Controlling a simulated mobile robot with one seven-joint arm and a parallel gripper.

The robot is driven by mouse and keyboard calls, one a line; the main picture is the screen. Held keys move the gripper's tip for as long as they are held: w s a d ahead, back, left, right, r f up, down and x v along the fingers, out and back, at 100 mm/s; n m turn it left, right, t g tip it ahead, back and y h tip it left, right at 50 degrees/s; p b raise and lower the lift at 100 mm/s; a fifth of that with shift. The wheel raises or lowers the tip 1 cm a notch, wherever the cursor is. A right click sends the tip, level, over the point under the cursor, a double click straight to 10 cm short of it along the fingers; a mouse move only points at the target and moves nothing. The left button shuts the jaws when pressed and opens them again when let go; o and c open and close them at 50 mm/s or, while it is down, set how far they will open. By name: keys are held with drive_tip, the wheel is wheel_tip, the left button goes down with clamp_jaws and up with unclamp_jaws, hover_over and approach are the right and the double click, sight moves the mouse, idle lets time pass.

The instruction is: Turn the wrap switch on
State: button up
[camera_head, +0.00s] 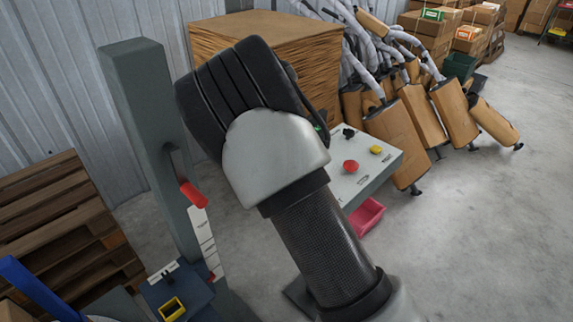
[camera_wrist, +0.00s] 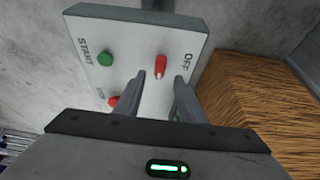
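In the wrist view, a light grey control panel (camera_wrist: 150,40) carries a red switch (camera_wrist: 160,66) beside the printed word OFF. My gripper (camera_wrist: 160,76) is open, with its two fingertips near the switch, one on each side. The switch shows between and just beyond the tips; I cannot tell whether either finger touches it. No label naming it as wrap is readable. In the head view, my wrist and gripper body cover this area, so the fingers and the switch are hidden there.
A green START button (camera_wrist: 105,59) and a partly hidden red button (camera_wrist: 113,101) share the panel. A cardboard stack (camera_head: 265,45) stands behind. A grey panel (camera_head: 361,180) with a red and a yellow button lies right of my wrist. Mufflers (camera_head: 395,130) lean farther right.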

drive_tip(key=v, duration=1.1)
